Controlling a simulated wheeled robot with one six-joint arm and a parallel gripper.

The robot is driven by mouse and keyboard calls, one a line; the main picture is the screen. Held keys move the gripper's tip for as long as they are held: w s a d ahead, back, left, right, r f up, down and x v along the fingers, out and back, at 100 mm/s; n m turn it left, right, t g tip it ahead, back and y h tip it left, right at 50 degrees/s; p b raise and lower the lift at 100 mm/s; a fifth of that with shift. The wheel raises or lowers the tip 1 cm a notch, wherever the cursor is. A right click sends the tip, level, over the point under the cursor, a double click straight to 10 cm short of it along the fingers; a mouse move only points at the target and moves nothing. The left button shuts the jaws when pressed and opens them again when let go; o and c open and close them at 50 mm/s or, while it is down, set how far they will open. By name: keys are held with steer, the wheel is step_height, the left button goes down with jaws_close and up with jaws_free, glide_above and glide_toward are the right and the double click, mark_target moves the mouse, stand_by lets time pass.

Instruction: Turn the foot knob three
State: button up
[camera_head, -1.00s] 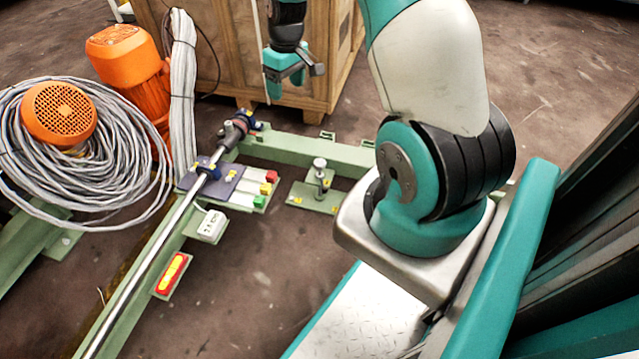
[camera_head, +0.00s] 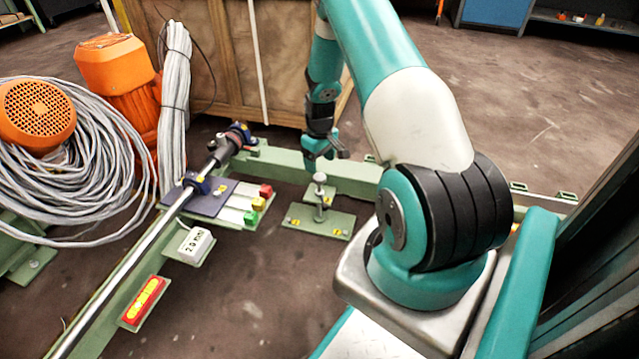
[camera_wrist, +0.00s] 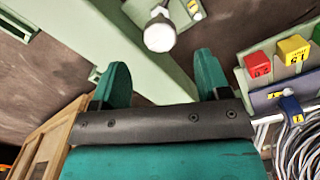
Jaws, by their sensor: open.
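A pale metal knob (camera_head: 320,178) tops an upright post on a green foot plate (camera_head: 335,224) with yellow labels, right of the shaft. No number on it can be read. In the wrist view the round knob (camera_wrist: 160,34) lies past the fingertips, near the middle of the gap in the picture. My gripper (camera_head: 318,158) hangs just above and behind the knob in the head view, pointing down. In the wrist view its two teal fingers (camera_wrist: 163,76) are spread with nothing between them. The fingers appear clear of the knob.
Red, yellow and green blocks (camera_head: 259,204) sit left of the foot plate. A long shaft (camera_head: 135,261), grey cable coils (camera_head: 50,210) and orange motors (camera_head: 117,66) stand left. A wooden crate (camera_head: 225,50) is behind.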

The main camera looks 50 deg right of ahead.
mark_target(320, 177)
step_height(320, 177, down, 6)
steer(key=shift+f+b, duration=0.1)
steer(key=shift+b, duration=1.15)
steer(key=c, duration=0.9)
steer(key=shift+c, duration=0.2)
steer(key=shift+r+m+p, duration=0.2)
steer(key=shift+m+p, duration=0.2)
steer(key=shift+p, duration=0.15)
